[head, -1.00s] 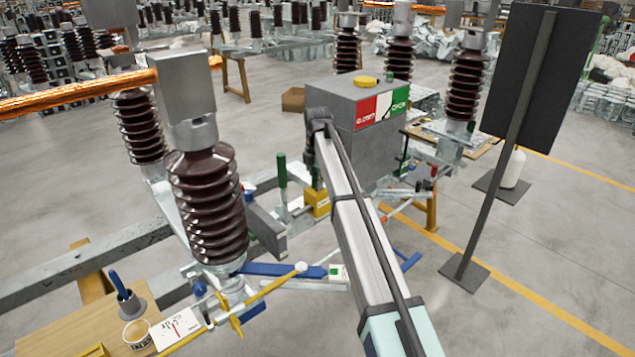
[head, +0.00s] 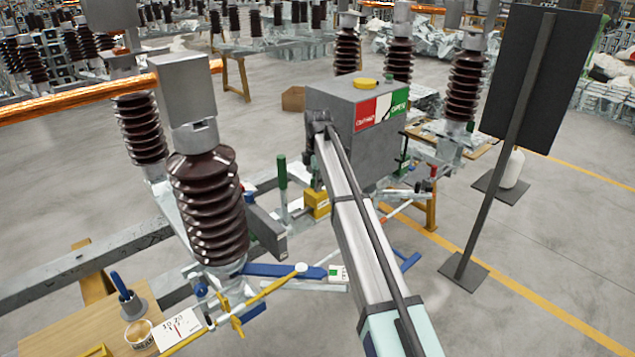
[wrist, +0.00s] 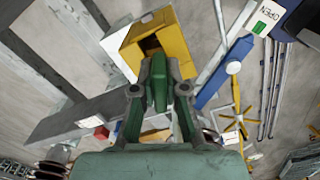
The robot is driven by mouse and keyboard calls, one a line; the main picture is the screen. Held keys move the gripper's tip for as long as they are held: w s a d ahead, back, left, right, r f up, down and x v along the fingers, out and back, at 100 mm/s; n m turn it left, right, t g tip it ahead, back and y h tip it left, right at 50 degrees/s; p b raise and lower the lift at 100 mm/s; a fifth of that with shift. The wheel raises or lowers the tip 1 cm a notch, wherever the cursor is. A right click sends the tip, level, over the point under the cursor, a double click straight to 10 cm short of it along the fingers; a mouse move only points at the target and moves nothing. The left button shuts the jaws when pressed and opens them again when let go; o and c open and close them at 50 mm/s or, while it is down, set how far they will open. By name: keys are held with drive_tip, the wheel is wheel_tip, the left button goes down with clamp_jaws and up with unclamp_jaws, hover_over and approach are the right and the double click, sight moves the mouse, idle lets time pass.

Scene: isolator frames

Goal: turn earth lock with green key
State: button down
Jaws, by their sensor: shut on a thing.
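My gripper (wrist: 159,90) is shut on a green key (wrist: 159,82), which stands between its two dark fingers in the wrist view. The yellow earth lock (wrist: 180,38) is a box with a dark opening, just beyond the key's tip. The key overlaps the opening's near edge in this view; I cannot tell whether it is inside. In the head view the yellow lock (head: 317,205) sits on the frame beside the grey cabinet, left of my arm. My gripper is mostly hidden behind my arm there.
A grey cabinet (head: 345,115) with red and green labels stands behind. An upright green handle (head: 282,171) is left of the lock. A brown insulator (head: 208,205) and blue lever (head: 285,271) are nearby. A dark panel on a stand (head: 535,75) is at right.

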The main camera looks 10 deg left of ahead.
drive_tip(key=m+p, duration=0.1)
drive_tip(key=m, duration=0.3)
drive_tip(key=m+p, duration=0.1)
drive_tip(key=m, duration=0.7)
drive_tip(key=shift+m+p, duration=0.3)
drive_tip(key=shift+m, duration=2)
drive_tip(key=c, duration=0.9)
unclamp_jaws()
drive_tip(key=shift+p, duration=0.3)
drive_tip(key=o, duration=0.6)
